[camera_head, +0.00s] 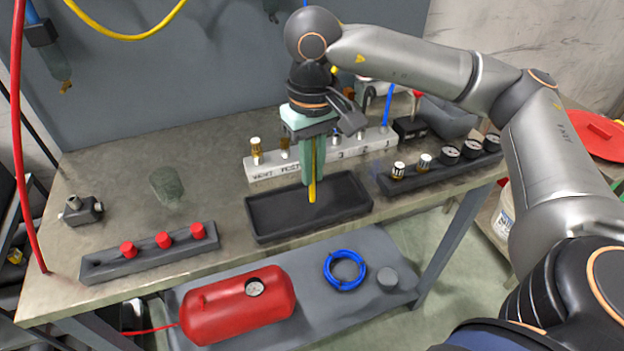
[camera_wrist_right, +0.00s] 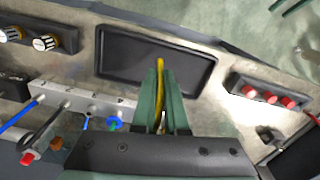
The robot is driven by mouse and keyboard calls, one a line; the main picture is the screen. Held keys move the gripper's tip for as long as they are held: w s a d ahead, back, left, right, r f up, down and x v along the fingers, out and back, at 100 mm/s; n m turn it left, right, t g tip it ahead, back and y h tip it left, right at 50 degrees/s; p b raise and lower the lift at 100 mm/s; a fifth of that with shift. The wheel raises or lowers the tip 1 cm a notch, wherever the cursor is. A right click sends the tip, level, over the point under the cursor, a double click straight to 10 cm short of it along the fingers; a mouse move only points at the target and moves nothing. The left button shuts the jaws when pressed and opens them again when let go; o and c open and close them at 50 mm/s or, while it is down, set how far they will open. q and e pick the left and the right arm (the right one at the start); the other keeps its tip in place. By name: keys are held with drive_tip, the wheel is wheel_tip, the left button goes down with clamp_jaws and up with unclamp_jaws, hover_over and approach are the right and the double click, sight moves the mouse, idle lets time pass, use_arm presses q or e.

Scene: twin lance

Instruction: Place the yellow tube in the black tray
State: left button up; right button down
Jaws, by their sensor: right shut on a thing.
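The yellow tube (camera_head: 312,185) is upright between the green fingers of my right gripper (camera_head: 314,178), which is shut on it. The tube's lower end is over the black tray (camera_head: 262,229); I cannot tell whether it touches the tray floor. The tray is a shallow rectangle, empty as far as it shows, in the middle of the table. In the right wrist view the tube (camera_wrist_right: 160,80) sticks out past the fingertips of the right gripper (camera_wrist_right: 160,95), with the tray (camera_wrist_right: 120,66) beyond it. My left gripper is in neither view.
A white block with fittings (camera_head: 262,172) stands behind the tray. A black rack with gauges (camera_head: 425,180) is at the right, and a rack with red caps (camera_head: 145,258) is at the front left. A clear glass (camera_head: 167,187) stands at left. The table between is bare.

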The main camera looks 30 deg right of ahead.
drive_tip(key=f, duration=0.2)
drive_tip(key=w+f, duration=0.1)
drive_tip(key=shift+d+f, duration=0.3)
drive_tip(key=shift+d, duration=0.05)
drive_tip(key=shift+f, duration=0.4)
drive_tip(key=shift+f, duration=0.3)
drive_tip(key=c, duration=1)
unclamp_jaws()
drive_tip(key=shift+r, duration=0.15)
drive_tip(key=shift+o, duration=0.2)
wheel_tip(320, 180, up, 12)
drive_tip(key=shift+r, duration=0.2)
